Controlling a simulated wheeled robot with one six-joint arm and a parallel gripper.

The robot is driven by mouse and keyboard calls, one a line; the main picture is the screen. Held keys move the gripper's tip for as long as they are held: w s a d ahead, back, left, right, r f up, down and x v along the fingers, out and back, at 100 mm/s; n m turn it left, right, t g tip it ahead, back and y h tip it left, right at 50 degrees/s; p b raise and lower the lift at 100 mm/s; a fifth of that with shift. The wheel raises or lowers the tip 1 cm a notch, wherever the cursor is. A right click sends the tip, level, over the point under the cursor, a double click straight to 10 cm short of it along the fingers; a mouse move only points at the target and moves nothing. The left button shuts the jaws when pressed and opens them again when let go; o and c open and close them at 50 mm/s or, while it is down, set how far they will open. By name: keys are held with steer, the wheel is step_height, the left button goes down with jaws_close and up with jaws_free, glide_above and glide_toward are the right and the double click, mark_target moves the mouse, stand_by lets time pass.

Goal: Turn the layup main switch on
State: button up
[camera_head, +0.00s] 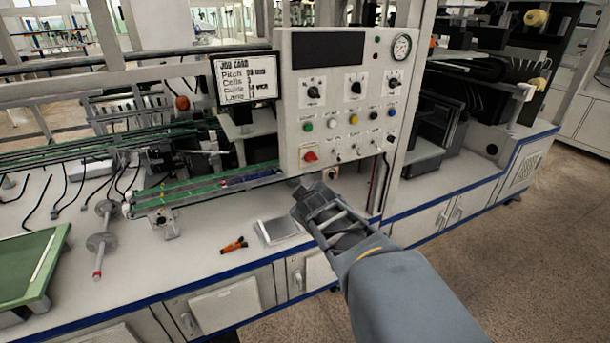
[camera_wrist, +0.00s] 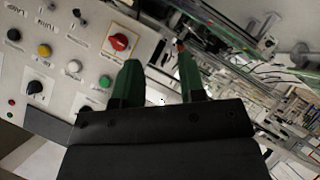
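The main switch appears to be the red rotary knob (camera_head: 310,156) at the lower left of the grey control panel (camera_head: 288,95). My gripper (camera_head: 308,190) is just below the panel's lower edge, apart from the knob. In the wrist view its two green fingers (camera_wrist: 158,57) are spread with nothing between them, and the knob is up and left of the left fingertip.
The panel carries black selectors (camera_head: 313,92), coloured push buttons (camera_head: 331,123) and a round gauge (camera_head: 402,47). A job card screen (camera_head: 247,79) stands to its left. Below lie a pale square plate (camera_head: 278,231) and an orange tool (camera_head: 234,245) on the white bench.

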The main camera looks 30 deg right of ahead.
mark_target(313, 160)
steer(key=w+d+n+t+y+b, duration=0.1)
steer(key=d+n+t+y+b, duration=0.1)
steer(key=d+n+t+b, duration=0.7)
steer(key=w+d+n+p, duration=0.1)
steer(key=w, duration=0.3)
steer(key=w+n+g+p, duration=0.1)
steer(key=w, duration=0.4)
steer(key=w+d+n+p, duration=0.1)
steer(key=w, duration=0.3)
steer(key=shift+w+d+r+n+g, duration=0.15)
steer(key=shift+w+d+n+g, duration=0.05)
steer(key=shift+d+n+g, duration=0.15)
jaws_close()
